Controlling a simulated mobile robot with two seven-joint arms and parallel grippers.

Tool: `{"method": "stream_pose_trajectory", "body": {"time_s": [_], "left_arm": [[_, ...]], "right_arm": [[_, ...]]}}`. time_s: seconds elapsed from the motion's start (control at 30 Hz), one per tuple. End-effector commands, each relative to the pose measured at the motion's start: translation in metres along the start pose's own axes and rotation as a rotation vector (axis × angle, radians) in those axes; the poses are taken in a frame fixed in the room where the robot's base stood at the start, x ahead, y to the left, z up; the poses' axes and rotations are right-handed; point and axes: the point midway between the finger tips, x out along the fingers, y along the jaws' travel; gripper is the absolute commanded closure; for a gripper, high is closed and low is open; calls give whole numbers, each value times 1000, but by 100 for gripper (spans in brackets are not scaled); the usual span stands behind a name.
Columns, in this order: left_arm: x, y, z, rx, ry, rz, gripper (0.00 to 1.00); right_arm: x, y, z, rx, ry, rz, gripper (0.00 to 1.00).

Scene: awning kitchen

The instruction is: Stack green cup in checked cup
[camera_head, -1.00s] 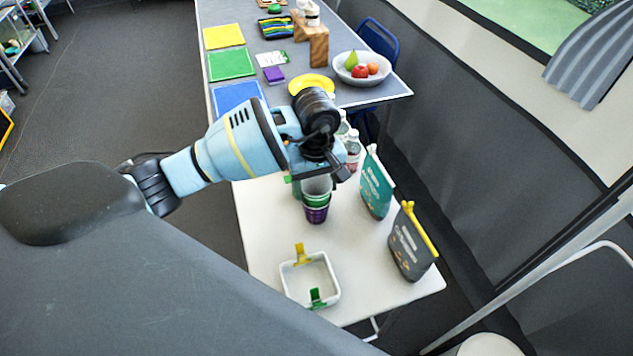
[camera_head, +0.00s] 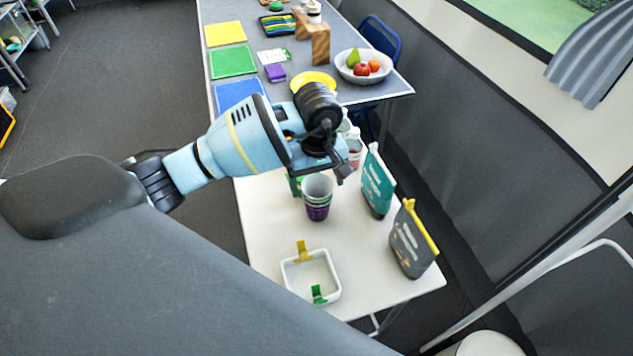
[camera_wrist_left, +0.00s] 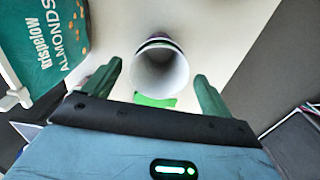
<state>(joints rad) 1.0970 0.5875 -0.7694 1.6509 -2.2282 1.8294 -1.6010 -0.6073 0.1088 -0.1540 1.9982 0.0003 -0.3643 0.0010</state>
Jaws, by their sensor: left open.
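The green cup (camera_head: 317,184), white inside, sits upright in the purple checked cup (camera_head: 317,212) on the white table. Its green band shows above the purple one. In the left wrist view I look down into the pale inside of the top cup (camera_wrist_left: 160,72). My left gripper (camera_wrist_left: 158,82) is open, with one dark green finger to each side of the cup's rim and no contact visible. In the head view the wrist hides most of the fingers, just behind and above the cups. My right gripper is not in view.
A teal bag (camera_head: 376,183) and a grey bag with a yellow clip (camera_head: 412,240) stand right of the cups. A white tray with clips (camera_head: 288,277) lies in front. Bottles (camera_head: 354,147) stand behind. The table's left front is clear.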

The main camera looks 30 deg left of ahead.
Motion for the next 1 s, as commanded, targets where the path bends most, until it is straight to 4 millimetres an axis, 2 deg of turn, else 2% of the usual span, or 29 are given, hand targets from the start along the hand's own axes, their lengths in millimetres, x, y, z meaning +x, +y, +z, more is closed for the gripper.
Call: {"method": "stream_pose_trajectory", "body": {"time_s": [0.03, 0.3, 0.5, 0.7, 1.0], "left_arm": [[-13, 1, -1, 0, 6, 7, 15], [-67, 1, -1, 1, 5, 5, 15], [-100, 1, -1, -1, 3, 3, 15], [-117, 0, -1, 0, 2, 2, 15], [-120, 0, 0, 0, 0, 1, 15]], "right_arm": [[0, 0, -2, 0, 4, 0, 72], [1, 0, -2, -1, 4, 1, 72], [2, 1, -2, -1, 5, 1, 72], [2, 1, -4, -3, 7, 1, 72], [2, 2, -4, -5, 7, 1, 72]]}}
